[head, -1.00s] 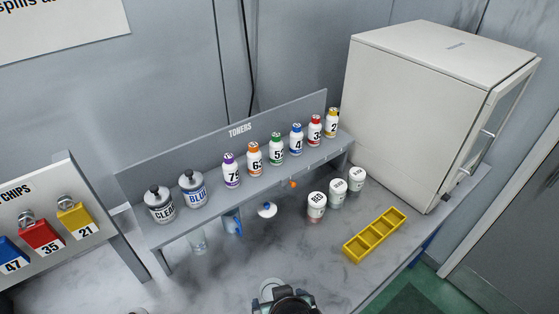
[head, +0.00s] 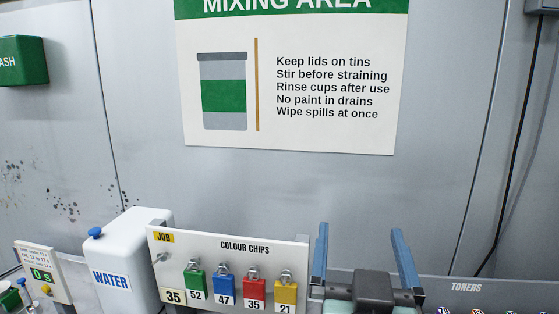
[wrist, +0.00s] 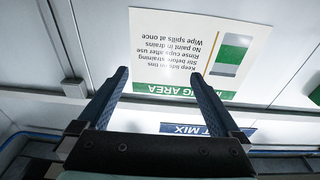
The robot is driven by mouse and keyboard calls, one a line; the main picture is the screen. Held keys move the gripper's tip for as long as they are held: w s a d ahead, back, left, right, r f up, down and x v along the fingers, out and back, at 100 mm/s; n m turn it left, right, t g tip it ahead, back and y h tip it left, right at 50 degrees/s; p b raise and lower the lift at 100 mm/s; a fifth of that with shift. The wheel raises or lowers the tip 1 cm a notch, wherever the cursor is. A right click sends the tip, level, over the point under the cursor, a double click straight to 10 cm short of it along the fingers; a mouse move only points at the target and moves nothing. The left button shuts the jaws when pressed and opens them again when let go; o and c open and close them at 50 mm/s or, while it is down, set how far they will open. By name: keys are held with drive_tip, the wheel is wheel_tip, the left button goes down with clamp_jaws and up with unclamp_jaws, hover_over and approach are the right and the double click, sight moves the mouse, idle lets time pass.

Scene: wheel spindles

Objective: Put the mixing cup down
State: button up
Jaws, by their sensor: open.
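My gripper (head: 362,240) is raised in front of the back wall, its two blue fingers spread wide and pointing up. It also shows in the wrist view (wrist: 158,75), with nothing between the fingers. I cannot make out the mixing cup for sure in either current view. A small green and white item (head: 10,298) is cut off at the lower left edge of the head view. I cannot tell whether it is a cup.
A colour chips board (head: 226,277) with hanging chips stands left of my gripper. The toners rack (head: 466,288) is at the right. A mixing area sign (head: 290,90) hangs on the wall.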

drive_tip(key=s+a+r+n+t+y, duration=0.1)
drive_tip(key=s+a+r+t, duration=0.2)
drive_tip(key=r, duration=0.4)
drive_tip(key=s+a+r+n+t+y, duration=0.1)
drive_tip(key=s+a+r+t+y, duration=0.1)
drive_tip(key=a+r, duration=0.3)
drive_tip(key=s+a+r+t+y, duration=0.1)
drive_tip(key=s+a+r+t, duration=0.2)
drive_tip(key=r, duration=0.7)
drive_tip(key=shift+s+a+r+n+t+y, duration=0.35)
drive_tip(key=shift+s+a, duration=0.25)
drive_tip(key=shift+s, duration=0.35)
wheel_tip(320, 180, down, 4)
drive_tip(key=b, duration=0.4)
